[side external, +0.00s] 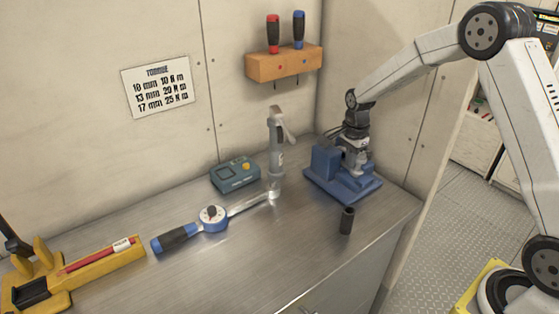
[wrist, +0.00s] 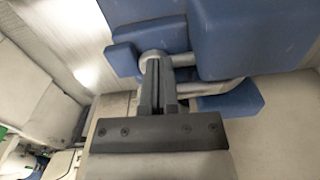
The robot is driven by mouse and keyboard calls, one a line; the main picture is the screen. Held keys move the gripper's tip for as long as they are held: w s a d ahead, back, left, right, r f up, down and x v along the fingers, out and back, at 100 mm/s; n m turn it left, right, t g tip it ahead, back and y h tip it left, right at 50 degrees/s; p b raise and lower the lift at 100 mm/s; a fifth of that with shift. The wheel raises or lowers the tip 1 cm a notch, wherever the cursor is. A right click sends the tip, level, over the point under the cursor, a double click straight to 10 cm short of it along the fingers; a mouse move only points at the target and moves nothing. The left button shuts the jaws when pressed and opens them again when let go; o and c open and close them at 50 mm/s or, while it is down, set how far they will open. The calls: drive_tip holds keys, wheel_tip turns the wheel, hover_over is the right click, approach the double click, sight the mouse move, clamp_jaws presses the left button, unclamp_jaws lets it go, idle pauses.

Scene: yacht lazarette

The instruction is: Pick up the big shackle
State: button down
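A blue vise (side external: 345,185) stands on the bench's right side, and its blue body fills the upper part of the wrist view (wrist: 240,35). Silver rounded metal (wrist: 215,88) shows among the blue parts. It may be the big shackle, but I cannot tell it surely from vise hardware. My gripper (side external: 352,148) points down over the vise. In the wrist view its dark fingers (wrist: 159,82) are close together, with their tips at the silver metal. What lies between the tips is hidden, so I cannot tell whether they grip anything.
A dark cylinder (side external: 346,220) stands in front of the vise. A torque wrench (side external: 212,218), a teal box (side external: 235,174) and an upright grey tool (side external: 276,150) are to the left. A wooden screwdriver rack (side external: 285,64) hangs above. The bench front is mostly clear.

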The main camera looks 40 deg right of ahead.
drive_tip(key=shift+d, duration=0.25)
drive_tip(key=shift+a, duration=0.15)
drive_tip(key=shift+a, duration=0.5)
drive_tip(key=a, duration=0.3)
drive_tip(key=shift+w+r, duration=0.15)
drive_tip(key=shift+r, duration=0.1)
wheel_tip(320, 180, up, 10)
drive_tip(key=shift+f, duration=0.2)
drive_tip(key=shift+w+a+n, duration=0.2)
drive_tip(key=shift+w+n, duration=0.2)
drive_tip(key=shift+n, duration=0.6)
